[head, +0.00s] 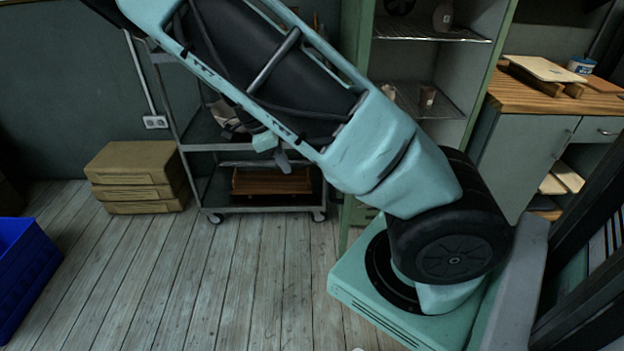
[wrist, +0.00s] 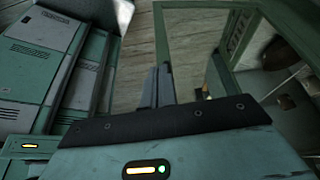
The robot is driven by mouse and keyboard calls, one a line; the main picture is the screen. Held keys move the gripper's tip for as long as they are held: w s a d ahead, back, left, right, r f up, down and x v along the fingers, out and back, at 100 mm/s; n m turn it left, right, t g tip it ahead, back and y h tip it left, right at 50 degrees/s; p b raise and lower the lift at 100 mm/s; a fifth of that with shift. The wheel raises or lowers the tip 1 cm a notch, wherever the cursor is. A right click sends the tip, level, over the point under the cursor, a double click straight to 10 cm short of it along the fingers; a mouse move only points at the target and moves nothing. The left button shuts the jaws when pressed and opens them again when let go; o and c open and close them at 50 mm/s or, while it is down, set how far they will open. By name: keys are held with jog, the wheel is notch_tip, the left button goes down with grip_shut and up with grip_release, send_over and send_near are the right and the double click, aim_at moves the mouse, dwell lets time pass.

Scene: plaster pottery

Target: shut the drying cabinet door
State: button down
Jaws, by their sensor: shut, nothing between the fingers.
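The drying cabinet (head: 364,75) is a tall green unit at the upper middle of the head view. Its front is open, and its wire shelves show. Its door is not clear in the head view, where my arm covers part of the cabinet. In the wrist view a green frame (wrist: 161,35), apparently the door, stands just beyond my gripper (wrist: 157,80), with floor showing through it. My fingers are shut and empty, close to the frame's left bar. I cannot tell whether they touch it.
A grey cart (head: 208,185) stands left of the cabinet, with stacked tan boxes (head: 135,170) beside it. A blue bin (head: 25,265) is at the left edge. A wood-topped workbench (head: 515,100) is at right. The plank floor at lower middle is clear.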

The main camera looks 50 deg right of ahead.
jog(key=s+d+f, duration=0.5)
jog(key=f, duration=0.4)
jog(key=shift+s+d, duration=0.3)
jog(key=shift+s, duration=0.05)
jog(key=shift+b, duration=0.3)
